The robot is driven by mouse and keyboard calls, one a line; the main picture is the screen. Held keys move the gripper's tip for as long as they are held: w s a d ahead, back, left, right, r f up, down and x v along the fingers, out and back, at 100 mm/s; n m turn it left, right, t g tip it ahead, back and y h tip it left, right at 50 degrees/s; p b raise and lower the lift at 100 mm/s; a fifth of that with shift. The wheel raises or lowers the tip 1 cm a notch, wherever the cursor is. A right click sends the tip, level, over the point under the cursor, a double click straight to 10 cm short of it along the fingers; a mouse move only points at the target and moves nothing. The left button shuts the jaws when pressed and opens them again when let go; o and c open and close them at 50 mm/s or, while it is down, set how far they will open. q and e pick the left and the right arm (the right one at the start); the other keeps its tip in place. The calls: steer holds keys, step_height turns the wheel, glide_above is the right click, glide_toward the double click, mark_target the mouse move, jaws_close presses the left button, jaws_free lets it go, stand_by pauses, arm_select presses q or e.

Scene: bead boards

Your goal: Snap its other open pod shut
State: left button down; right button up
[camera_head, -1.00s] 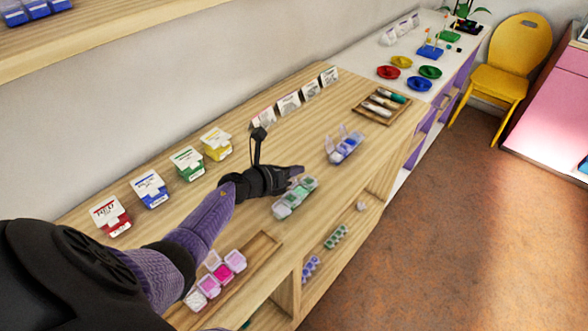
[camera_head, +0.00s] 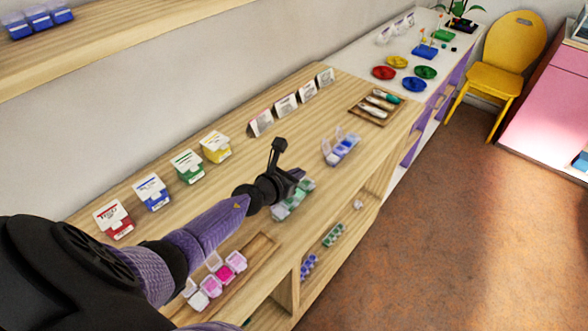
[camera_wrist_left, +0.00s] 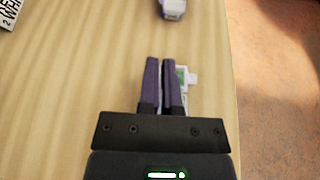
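A green pod box (camera_head: 293,200) stands near the front edge of the counter, partly hidden under my left gripper (camera_head: 298,175). A bit of it, with a clear lid and green content, shows beside the fingers in the left wrist view (camera_wrist_left: 184,76). My left gripper's two purple fingers (camera_wrist_left: 161,82) are together with only a thin gap and nothing visible between them. They reach over the green box; whether they touch it I cannot tell. Which of its lids stand open is unclear. My right gripper is not in view.
A blue pod box (camera_head: 340,150) with raised lids stands beyond the green one. Coloured card boxes (camera_head: 152,191) and white cards (camera_head: 286,105) line the back.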

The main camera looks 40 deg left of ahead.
arm_select(q)
steer(key=shift+d+m+y+p, duration=0.35)
steer(key=shift+m+y, duration=0.15)
steer(key=shift+m, duration=0.1)
steer(key=c, duration=0.8)
jaws_free()
